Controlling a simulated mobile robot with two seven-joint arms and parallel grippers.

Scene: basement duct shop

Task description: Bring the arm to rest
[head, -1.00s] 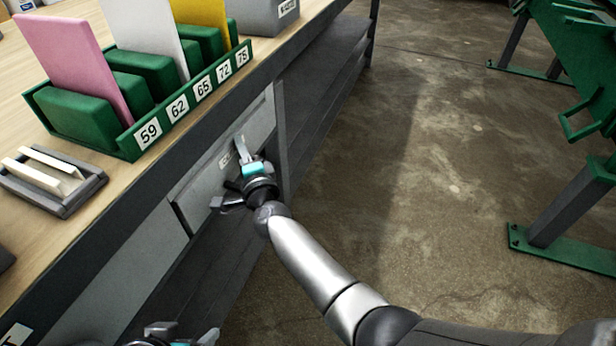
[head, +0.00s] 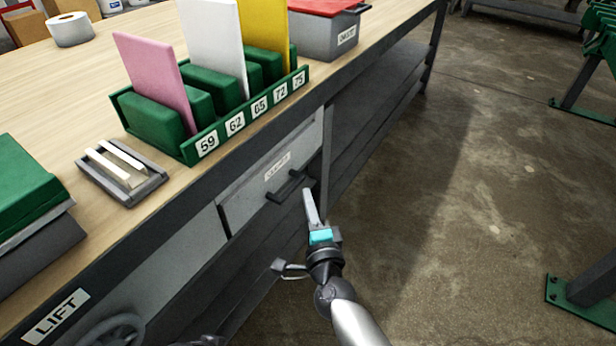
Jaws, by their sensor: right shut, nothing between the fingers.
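My right gripper (head: 309,194) is shut and empty. Its fingers point up the picture, at the right end of the dark bar handle (head: 290,187) on a grey drawer front (head: 250,197) under the bench. I cannot tell whether the fingertips touch the handle or stand clear in front of it. The right arm comes in from the bottom. My left gripper's fingers are not in view.
The wooden bench (head: 95,225) holds a green numbered rack (head: 185,151) with pink, white and yellow sheets, a small grey tray (head: 150,188) with light strips, and a red-lidded grey box (head: 312,38). A handwheel (head: 115,332) is at bottom left.

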